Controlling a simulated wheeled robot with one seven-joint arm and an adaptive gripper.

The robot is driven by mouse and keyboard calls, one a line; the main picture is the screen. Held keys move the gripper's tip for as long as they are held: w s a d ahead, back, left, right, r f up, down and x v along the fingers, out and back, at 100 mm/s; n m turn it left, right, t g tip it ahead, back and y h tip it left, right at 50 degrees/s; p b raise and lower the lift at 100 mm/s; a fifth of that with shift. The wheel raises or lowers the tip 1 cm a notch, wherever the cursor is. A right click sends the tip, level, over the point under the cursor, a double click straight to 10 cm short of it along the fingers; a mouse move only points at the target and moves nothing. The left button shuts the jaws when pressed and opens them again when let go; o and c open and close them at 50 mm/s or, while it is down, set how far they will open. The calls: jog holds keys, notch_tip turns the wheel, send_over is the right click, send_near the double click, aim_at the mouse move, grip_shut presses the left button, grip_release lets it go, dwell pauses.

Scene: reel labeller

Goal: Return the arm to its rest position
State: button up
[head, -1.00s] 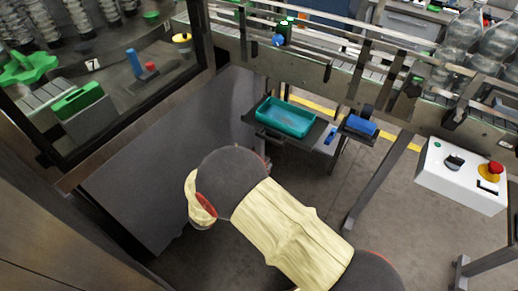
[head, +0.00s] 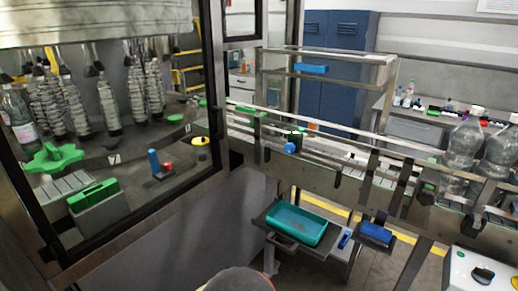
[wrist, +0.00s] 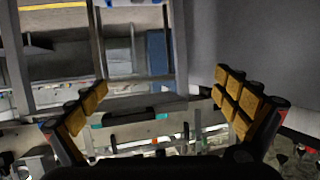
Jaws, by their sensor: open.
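My gripper (wrist: 161,84) shows in the wrist view. Its two fingers with orange-yellow pads stand wide apart at left and right, with nothing between them. The wrist view looks upside down, with conveyor framework beyond the fingers. In the head view only a dark rounded part of my arm (head: 238,281) shows at the bottom edge. The gripper itself is out of the head view.
A teal tray (head: 297,224) sits on a low shelf under the conveyor (head: 330,165), with a blue item (head: 377,233) to its right. A glazed machine cabinet (head: 215,95) stands left. A white control box (head: 485,272) is at lower right. Large bottles (head: 463,140) stand on the right.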

jog(key=s+a+f+n+g+y, duration=0.4)
jog(key=s+a+y, duration=0.15)
jog(key=a, duration=0.35)
jog(key=s+r+n+g+y, duration=0.35)
jog(key=s+r+g, duration=0.25)
jog(key=s+r, duration=0.3)
jog(key=s+d+r+h, duration=0.1)
jog(key=s+d+r, duration=0.4)
jog(key=d+r, duration=0.3)
jog(key=s+d+r+m+t+h, duration=0.1)
jog(key=s+d+r, duration=0.3)
jog(key=d+r, duration=0.5)
jog(key=s+d+r+m+t+h, duration=0.1)
jog(key=s+d+r, duration=0.4)
jog(key=d+r, duration=0.4)
jog(key=d, duration=0.7)
jog(key=shift+s+r+h, duration=0.15)
jog(key=shift+s+h, duration=0.15)
jog(key=shift+s, duration=0.05)
